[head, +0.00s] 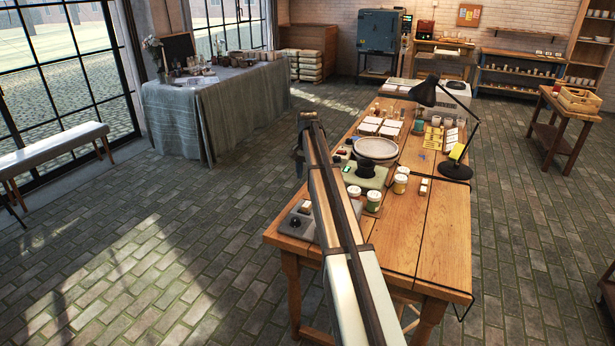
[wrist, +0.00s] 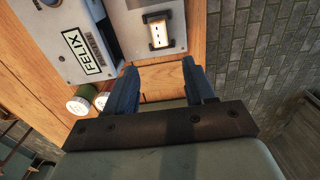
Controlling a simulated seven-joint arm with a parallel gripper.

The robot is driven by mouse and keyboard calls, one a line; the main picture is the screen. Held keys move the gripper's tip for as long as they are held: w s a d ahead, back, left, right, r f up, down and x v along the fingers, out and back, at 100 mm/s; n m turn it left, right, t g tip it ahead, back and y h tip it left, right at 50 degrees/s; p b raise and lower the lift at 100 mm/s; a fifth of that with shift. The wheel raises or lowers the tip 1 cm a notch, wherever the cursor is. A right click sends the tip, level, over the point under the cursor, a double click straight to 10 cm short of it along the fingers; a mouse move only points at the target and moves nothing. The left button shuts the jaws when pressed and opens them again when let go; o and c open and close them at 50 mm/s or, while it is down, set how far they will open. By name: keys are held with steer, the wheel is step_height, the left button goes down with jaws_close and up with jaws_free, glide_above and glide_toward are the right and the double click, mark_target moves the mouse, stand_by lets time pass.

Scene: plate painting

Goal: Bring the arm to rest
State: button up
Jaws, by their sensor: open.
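My arm reaches from the bottom of the head view up along the left side of the wooden worktable (head: 437,255). In the wrist view my gripper (wrist: 159,70) is open, with its two dark blue fingers spread apart. Nothing is held between them; bare table wood shows in the gap. A grey device labelled FELIX (wrist: 95,62) and a grey panel with a small white-faced block (wrist: 165,30) lie beyond the fingers. In the head view a dark part at the arm's far end hangs by the table's left edge; its fingers cannot be made out.
A pale round plate (head: 376,147) sits on a dark stand on the table. Several jars, including a white-lidded one (head: 400,184), stand near my arm. A black lamp (head: 455,170) stands at the right. Brick floor (head: 190,225) lies open to the left, before a cloth-covered table (head: 215,105).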

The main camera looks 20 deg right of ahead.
steer(key=shift+a+f, duration=0.1)
steer(key=s+a+f+n+h, duration=0.1)
steer(key=s+a+f+n, duration=0.25)
steer(key=a+f, duration=0.8)
steer(key=s+a+f+n, duration=0.35)
steer(key=a+f, duration=0.45)
steer(key=a, duration=0.7)
steer(key=s+d+f+n+g, duration=0.1)
steer(key=s+d+f+g, duration=0.15)
steer(key=s+f, duration=1)
steer(key=s+d+f+g, duration=0.1)
steer(key=s+d+f, duration=0.2)
steer(key=s+f, duration=0.95)
steer(key=s+f+g, duration=0.1)
steer(key=s+f, duration=0.2)
steer(key=s, duration=1.4)
steer(key=s+d+f+n+g+y, duration=0.1)
steer(key=s+f+g, duration=0.1)
steer(key=s, duration=1.4)
steer(key=shift+s+d+f, duration=0.3)
steer(key=shift+s+f, duration=0.1)
steer(key=shift+f, duration=0.15)
steer(key=shift+o, duration=0.4)
